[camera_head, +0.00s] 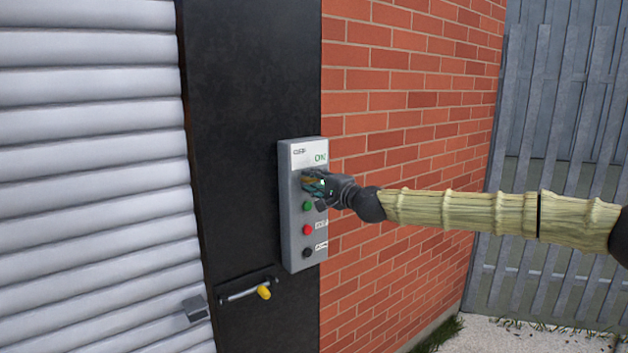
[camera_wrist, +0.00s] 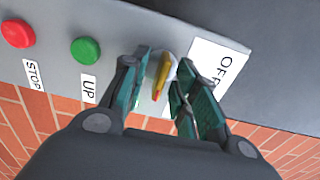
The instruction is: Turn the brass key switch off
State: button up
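The brass key switch (camera_wrist: 162,78) sits on a grey control box (camera_head: 290,225) mounted on a black post. In the wrist view the key shows between my gripper's two teal fingers, with its tip orange-red. My gripper (camera_wrist: 163,95) is open around the key, with a gap visible on at least the right side; whether the left finger touches it I cannot tell. The head view shows my gripper (camera_head: 314,186) at the upper part of the box, largely covering the key.
Below the key are a green UP button (camera_head: 307,206), a red STOP button (camera_head: 307,230) and a black button (camera_head: 307,253). A roller shutter (camera_head: 90,170) is left, brick wall (camera_head: 400,100) right.

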grip_shut()
jog(key=shift+f+b, duration=0.1)
jog(key=shift+b, duration=0.25)
jog(key=n+b, duration=0.1)
jog(key=b, duration=0.1)
jog(key=n+b, duration=0.1)
jog(key=shift+f+n+b, duration=0.2)
jog(key=shift+n+b, duration=0.1)
jog(key=shift+b, duration=0.05)
jog(key=n+b, duration=0.4)
jog(key=b, duration=0.1)
jog(key=shift+a, duration=0.1)
jog(key=n+b, duration=0.5)
jog(key=shift+n, duration=0.4)
jog(key=n+b, duration=0.2)
jog(key=n, duration=0.3)
jog(key=shift+r, duration=0.1)
jog(key=shift+n, duration=0.4)
